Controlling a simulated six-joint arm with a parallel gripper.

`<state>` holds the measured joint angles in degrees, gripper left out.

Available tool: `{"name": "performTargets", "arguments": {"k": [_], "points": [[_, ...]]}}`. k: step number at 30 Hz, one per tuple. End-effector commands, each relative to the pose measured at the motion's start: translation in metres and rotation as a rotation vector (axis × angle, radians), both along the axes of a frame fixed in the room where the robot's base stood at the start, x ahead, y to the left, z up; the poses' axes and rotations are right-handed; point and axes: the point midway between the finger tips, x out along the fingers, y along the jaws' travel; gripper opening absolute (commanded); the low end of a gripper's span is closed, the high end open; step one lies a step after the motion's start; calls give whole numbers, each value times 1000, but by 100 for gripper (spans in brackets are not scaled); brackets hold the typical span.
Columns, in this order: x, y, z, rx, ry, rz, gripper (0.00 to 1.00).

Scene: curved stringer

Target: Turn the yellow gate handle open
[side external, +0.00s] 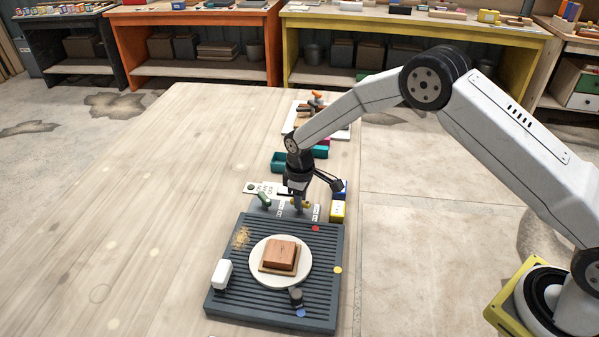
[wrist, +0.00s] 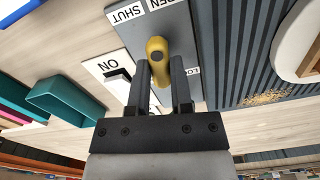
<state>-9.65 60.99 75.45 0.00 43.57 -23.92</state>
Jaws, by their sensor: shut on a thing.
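The yellow gate handle (wrist: 157,50) is mounted on a grey plate (wrist: 190,35) in the wrist view, with a dark pivot bolt at its upper part. My gripper (wrist: 160,75) has one finger on each side of the handle's lower end and is shut on it. A SHUT label (wrist: 126,13) lies at the plate's upper left, and a second label at the top edge is cut off. A third label (wrist: 193,72) is partly hidden by a finger. In the side external view my gripper (side external: 299,205) reaches down behind the ribbed board and hides most of the handle.
The dark ribbed board (side external: 225,270) holds a round white plate (side external: 260,275) with a brown block (side external: 281,254). A white block (side external: 222,273) and dark knob (side external: 296,297) stand near it. A green lever (side external: 264,200) and teal tray (side external: 284,162) are close by. The table's left is clear.

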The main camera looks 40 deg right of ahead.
Motion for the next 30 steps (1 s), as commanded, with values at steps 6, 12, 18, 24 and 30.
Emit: {"name": "performTargets", "arguments": {"k": [6, 12, 18, 24, 30], "points": [[0, 0, 1, 0, 0, -206, 0], [0, 0, 1, 0, 0, -380, 0], [0, 0, 1, 0, -1, -509, 0], [1, 0, 1, 0, -1, -581, 0], [1, 0, 1, 0, -1, -603, 0]]}}
